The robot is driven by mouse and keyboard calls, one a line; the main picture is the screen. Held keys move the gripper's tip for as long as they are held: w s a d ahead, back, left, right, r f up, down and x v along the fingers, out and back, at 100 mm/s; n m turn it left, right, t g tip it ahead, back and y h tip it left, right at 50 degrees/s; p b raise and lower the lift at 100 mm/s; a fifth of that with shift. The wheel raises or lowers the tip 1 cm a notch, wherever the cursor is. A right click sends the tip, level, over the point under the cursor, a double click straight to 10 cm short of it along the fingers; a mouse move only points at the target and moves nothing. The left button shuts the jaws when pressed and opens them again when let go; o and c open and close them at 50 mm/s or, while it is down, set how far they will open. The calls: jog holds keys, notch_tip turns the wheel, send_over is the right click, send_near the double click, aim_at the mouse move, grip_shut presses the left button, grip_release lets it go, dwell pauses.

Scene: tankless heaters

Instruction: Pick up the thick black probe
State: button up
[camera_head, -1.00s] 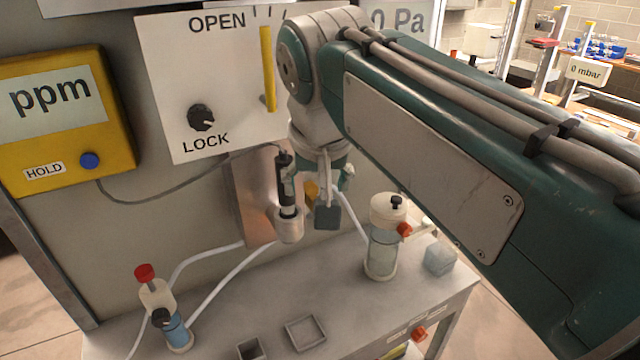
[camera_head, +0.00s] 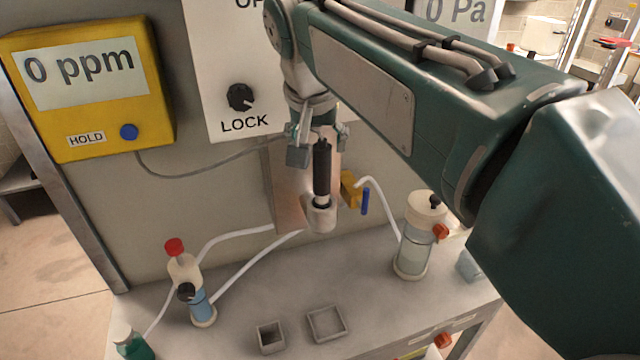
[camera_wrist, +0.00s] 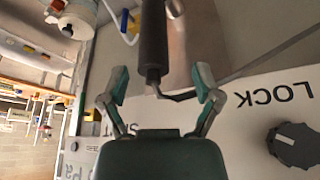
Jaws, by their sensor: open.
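The thick black probe (camera_head: 321,172) stands upright in a pale cup-like holder (camera_head: 320,218) in front of a copper-coloured plate on the panel. A thin grey cable runs left from the probe's top toward the yellow meter. My gripper (camera_head: 319,143) is open and empty at the probe's upper end, one finger to each side in the picture. In the wrist view, the probe (camera_wrist: 153,42) points in from the top, and its cable end lies between the spread fingertips of my gripper (camera_wrist: 160,80). I cannot tell whether a finger touches it.
A yellow meter (camera_head: 88,90) reads "0 ppm". A LOCK knob (camera_head: 240,97) is on the white panel. A yellow valve with blue handle (camera_head: 365,201), a clear vessel (camera_head: 414,250), a blue-liquid bottle (camera_head: 199,302) and white hoses surround the holder. Two small trays sit in front.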

aim_at(322, 186)
jog(key=x, duration=0.4)
jog(key=shift+d, duration=0.35)
jog(key=shift+a, duration=0.1)
grip_shut()
